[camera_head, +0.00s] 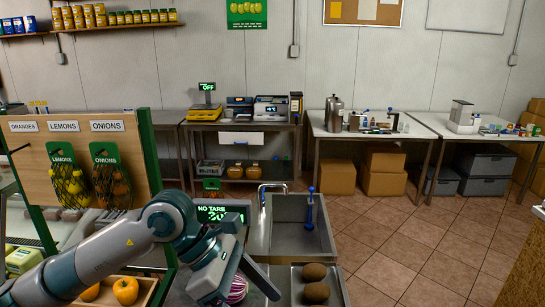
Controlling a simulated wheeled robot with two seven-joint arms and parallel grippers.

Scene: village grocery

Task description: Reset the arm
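My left arm reaches in from the lower left. Its gripper (244,285) is at the bottom centre, pointing down, with its dark fingers spread apart. A red onion (238,289) shows in the gap between the fingers, partly hidden by them; I cannot tell whether they touch it. Just behind the gripper is a scale display (223,211) with green text reading "NO TARE" and a number partly covered by the arm. My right arm and gripper are not in view.
A steel sink (290,240) with a blue-handled item is right of the gripper. At left stand a wooden sign board (30,152) with netted produce and a crate (147,283) with orange produce. The tiled floor at right is clear.

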